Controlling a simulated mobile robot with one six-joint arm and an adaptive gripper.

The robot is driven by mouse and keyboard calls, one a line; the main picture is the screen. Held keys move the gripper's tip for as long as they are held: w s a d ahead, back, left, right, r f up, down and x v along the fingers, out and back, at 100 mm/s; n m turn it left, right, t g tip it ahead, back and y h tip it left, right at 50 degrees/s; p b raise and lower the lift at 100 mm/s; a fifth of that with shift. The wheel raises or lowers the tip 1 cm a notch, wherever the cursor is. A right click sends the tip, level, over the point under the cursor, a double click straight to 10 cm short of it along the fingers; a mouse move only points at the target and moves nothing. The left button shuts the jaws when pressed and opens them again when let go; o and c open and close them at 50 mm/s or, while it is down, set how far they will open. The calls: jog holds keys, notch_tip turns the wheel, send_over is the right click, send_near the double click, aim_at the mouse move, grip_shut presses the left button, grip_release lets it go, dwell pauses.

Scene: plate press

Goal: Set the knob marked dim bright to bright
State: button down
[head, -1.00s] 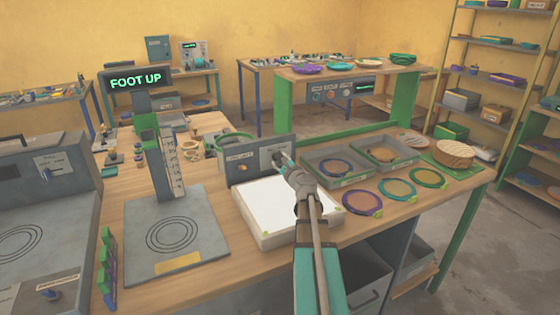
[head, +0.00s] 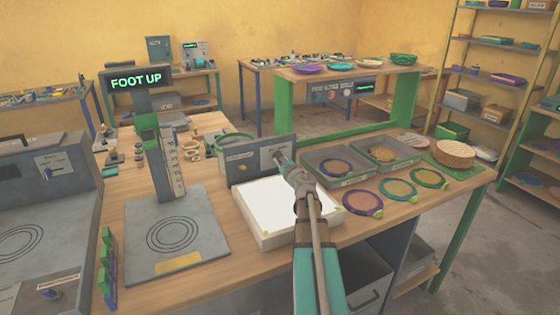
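A grey upright panel (head: 250,168) stands behind the white light box (head: 271,211) on the bench. Its left half has a pale label with a small yellow knob (head: 243,168) below. Its right half has another pale label (head: 268,154), partly covered by my gripper. The lettering is too small to read, so I cannot tell which one says dim bright. My gripper (head: 279,158) is at the right half of the panel, seen from behind. Its fingertips and any knob there are hidden, and I cannot tell whether it touches or grips anything.
Two grey trays (head: 334,182) with round pieces stand right of the panel, with several coloured rings in front. A press with a grey base plate (head: 176,236) and a FOOT UP display (head: 137,80) stands to the left. Bare bench lies between press and light box.

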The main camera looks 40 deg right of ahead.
jog(key=shift+m, duration=0.3)
jog(key=m, duration=0.6)
jog(key=shift+d, duration=0.1)
jog(key=m, duration=0.3)
jog(key=shift+m, duration=2.1)
jog(key=c, duration=0.7)
grip_release()
jog(key=shift+d, duration=0.1)
jog(key=shift+o, duration=0.2)
jog(key=shift+s, duration=0.15)
jog(key=v, duration=1.2)
